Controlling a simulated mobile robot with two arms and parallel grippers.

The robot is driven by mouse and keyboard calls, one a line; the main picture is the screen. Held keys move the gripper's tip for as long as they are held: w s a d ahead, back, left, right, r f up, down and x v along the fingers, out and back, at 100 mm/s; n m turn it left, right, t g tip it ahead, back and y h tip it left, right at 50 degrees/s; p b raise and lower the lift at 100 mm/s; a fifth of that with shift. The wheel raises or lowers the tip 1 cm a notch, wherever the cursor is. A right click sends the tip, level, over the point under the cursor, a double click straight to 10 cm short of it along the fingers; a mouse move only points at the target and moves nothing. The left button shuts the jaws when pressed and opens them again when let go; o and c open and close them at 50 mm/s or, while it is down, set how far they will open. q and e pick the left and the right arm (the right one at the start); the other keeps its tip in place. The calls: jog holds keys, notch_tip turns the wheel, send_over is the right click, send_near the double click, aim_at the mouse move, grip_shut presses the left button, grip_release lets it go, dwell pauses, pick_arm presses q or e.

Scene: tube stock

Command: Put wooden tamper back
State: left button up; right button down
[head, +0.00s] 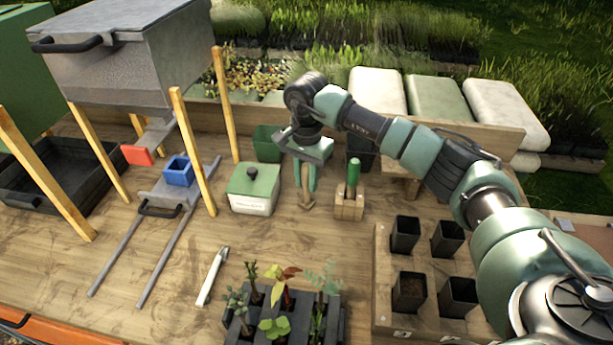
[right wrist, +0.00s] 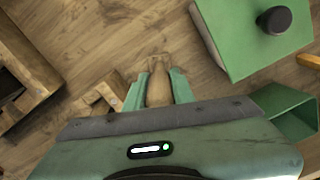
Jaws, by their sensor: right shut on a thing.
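My right gripper (head: 305,176) is shut on the wooden tamper (head: 307,198), which hangs roughly upright between the fingers. In the right wrist view the tamper (right wrist: 159,88) shows between the two green fingertips (right wrist: 156,80). Whether its lower end touches the table, I cannot tell. A small wooden block holder (head: 349,209) stands just right of the tamper, with a green-handled tool (head: 352,175) upright in it. Part of a wooden block also shows left of the fingers in the right wrist view (right wrist: 103,97). My left gripper is not in view.
A green-lidded box (head: 253,188) stands close left of the tamper. A green pot (head: 267,143) is behind. A seedling tray (head: 338,322), a white-handled tool (head: 213,276) and a wooden rack (head: 385,290) with black pots are nearer. Bare table lies between.

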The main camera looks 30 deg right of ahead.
jog(key=shift+f, duration=0.1)
jog(key=shift+f, duration=0.15)
jog(key=c, duration=1.2)
grip_release()
jog(key=shift+r, duration=0.2)
notch_tip(320, 180, up, 11)
jog(key=b, duration=0.3)
jog(key=shift+r, duration=0.5)
